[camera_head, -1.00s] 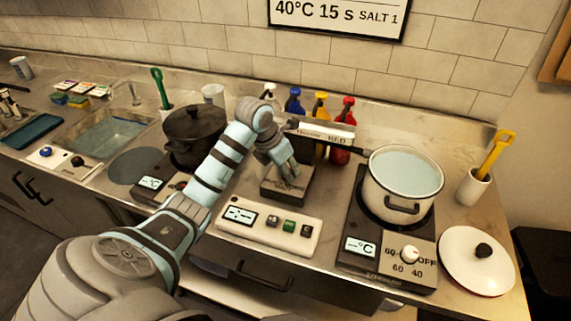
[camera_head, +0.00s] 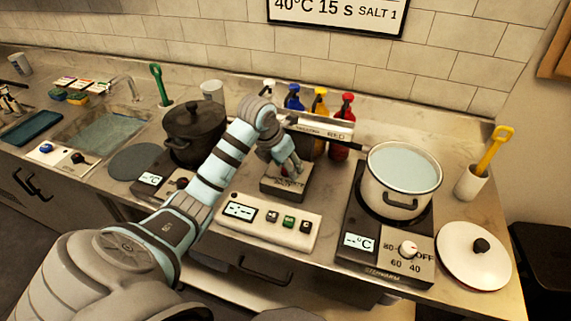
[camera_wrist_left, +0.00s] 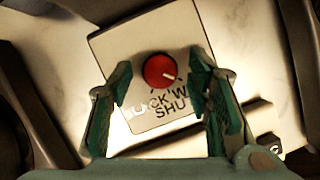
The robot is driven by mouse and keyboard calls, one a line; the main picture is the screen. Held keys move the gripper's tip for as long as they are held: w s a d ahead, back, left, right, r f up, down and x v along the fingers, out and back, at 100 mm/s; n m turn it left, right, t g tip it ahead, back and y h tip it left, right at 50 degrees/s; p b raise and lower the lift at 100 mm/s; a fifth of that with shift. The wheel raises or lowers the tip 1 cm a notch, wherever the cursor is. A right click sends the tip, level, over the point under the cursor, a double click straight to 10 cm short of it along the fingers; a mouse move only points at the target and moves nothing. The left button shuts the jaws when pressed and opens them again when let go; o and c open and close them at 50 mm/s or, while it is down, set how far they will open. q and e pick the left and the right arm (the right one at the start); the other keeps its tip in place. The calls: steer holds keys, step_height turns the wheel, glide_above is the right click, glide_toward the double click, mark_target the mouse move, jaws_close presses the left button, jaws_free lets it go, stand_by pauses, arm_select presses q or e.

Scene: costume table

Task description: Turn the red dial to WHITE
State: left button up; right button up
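The red dial (camera_wrist_left: 159,70) sits on a pale square plate (camera_wrist_left: 125,45) in the left wrist view. Its white mark points to the lower right. Dark lettering below the dial is partly cut off; I read "CK", "W" and "SHU". My left gripper (camera_wrist_left: 162,88) is open, one finger on each side of the dial and apart from it. In the head view my left gripper (camera_head: 288,167) is over the dark box (camera_head: 287,186) and hides the dial. My right gripper is not in view.
A button panel (camera_head: 266,222) lies in front of the box. A black pot (camera_head: 194,125) stands at left. Several bottles (camera_head: 318,108) stand behind.

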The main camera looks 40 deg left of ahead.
arm_select(q)
steer(key=shift+r, duration=0.1)
steer(key=v, duration=0.7)
steer(key=shift+r, duration=0.2)
steer(key=shift+s, duration=0.1)
